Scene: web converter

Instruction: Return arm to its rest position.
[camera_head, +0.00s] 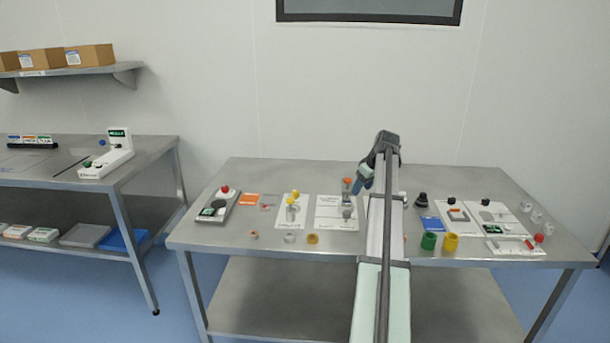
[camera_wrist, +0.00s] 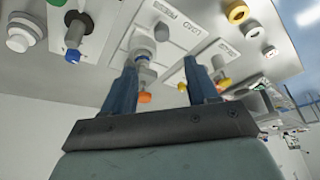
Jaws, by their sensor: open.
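My gripper (camera_head: 365,178) is over the middle of the steel table (camera_head: 260,180), near the back half, with my arm reaching in from the front. In the wrist view my gripper (camera_wrist: 160,82) shows two blue fingers spread well apart. No object is clamped between them. Behind the gap, an orange-tipped part (camera_wrist: 144,97) and a white board with a grey fitting (camera_wrist: 142,56) show farther off. In the head view a small part with an orange-brown top (camera_head: 347,186) stands just left of the gripper. My arm hides a strip of the table's middle.
Right are green (camera_head: 429,241) and yellow (camera_head: 450,242) cups, a dark knob (camera_head: 421,200) and white boards (camera_head: 497,214). Air above the table is clear.

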